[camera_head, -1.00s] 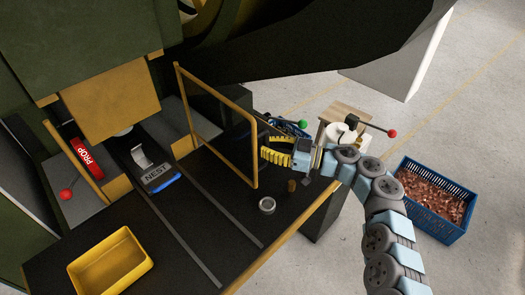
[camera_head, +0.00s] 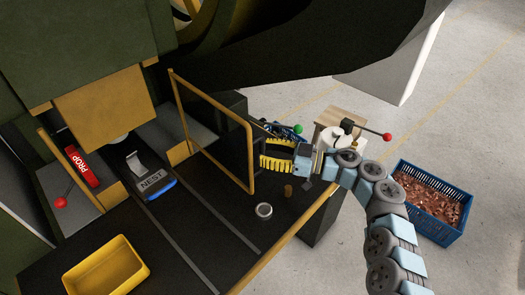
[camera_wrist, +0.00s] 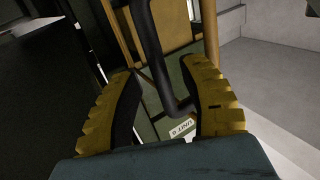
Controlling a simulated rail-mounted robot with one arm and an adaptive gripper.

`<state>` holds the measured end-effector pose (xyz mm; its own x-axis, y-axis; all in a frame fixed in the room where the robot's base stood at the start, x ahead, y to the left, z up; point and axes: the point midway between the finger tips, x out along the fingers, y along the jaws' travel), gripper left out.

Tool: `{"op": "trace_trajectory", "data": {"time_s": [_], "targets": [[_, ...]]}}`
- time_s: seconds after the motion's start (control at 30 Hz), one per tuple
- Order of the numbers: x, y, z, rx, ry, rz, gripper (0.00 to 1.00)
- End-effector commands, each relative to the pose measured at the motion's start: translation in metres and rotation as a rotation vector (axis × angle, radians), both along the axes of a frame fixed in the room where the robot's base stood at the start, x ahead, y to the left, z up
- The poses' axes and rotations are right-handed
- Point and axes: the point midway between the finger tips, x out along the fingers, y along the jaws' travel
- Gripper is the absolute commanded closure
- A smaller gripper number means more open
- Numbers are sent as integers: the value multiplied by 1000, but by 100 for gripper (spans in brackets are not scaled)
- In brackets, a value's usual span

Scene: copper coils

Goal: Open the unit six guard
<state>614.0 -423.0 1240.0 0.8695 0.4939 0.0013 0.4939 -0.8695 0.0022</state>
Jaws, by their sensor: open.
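A yellow-framed guard (camera_head: 251,150) stands upright beside the press, across the black bench. My gripper (camera_head: 264,155) is open just to the right of the guard's right-hand upright, with yellow ridged fingers. In the wrist view, a dark bent bar (camera_wrist: 158,60), which looks like a handle, runs down between the open fingers of my gripper (camera_wrist: 165,95). I cannot tell whether either finger touches it. A white label (camera_wrist: 181,134) that seems to read UNIT-6 shows on a green surface between the fingers.
A nest block (camera_head: 150,184) and a red prop (camera_head: 82,167) sit left of the guard. A yellow bin (camera_head: 145,270), a metal ring (camera_head: 264,210) and a small brown cylinder (camera_head: 288,190) are on the bench. A blue crate (camera_head: 428,226) of copper pieces stands on the floor right.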

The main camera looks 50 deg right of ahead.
Motion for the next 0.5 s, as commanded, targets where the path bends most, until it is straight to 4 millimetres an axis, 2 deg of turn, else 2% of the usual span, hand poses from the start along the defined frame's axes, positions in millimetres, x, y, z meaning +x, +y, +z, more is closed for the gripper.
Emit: {"op": "trace_trajectory", "data": {"time_s": [0.3,0.5], "targets": [[-53,-31,0,-2,2,-4,57],[-79,-45,0,0,1,-2,57]]}}
